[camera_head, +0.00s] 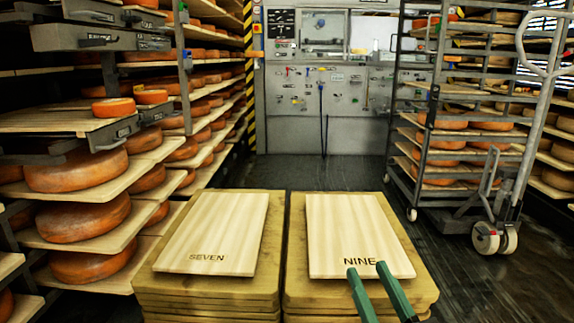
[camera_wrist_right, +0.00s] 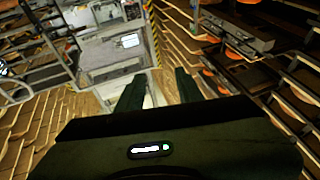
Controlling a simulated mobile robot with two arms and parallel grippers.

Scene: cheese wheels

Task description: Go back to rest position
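My right gripper (camera_head: 367,267) comes in from the bottom right of the head view. Its two green fingers are apart with nothing between them, in front of the lower edge of the board marked NINE (camera_head: 350,225). I cannot tell whether they touch it. In the right wrist view the gripper (camera_wrist_right: 158,83) also shows spread, empty fingers. The pale board marked SEVEN (camera_head: 222,225) lies to the left. Each board lies flat on its own stack of darker boards. My left gripper is in neither view.
Shelves of orange cheese wheels (camera_head: 80,170) line the left side. A wheeled rack (camera_head: 415,150) with cheese stands at the right beside a trolley (camera_head: 535,110). A grey wall panel (camera_head: 300,100) closes the back. Dark floor (camera_head: 320,175) lies clear beyond the stacks.

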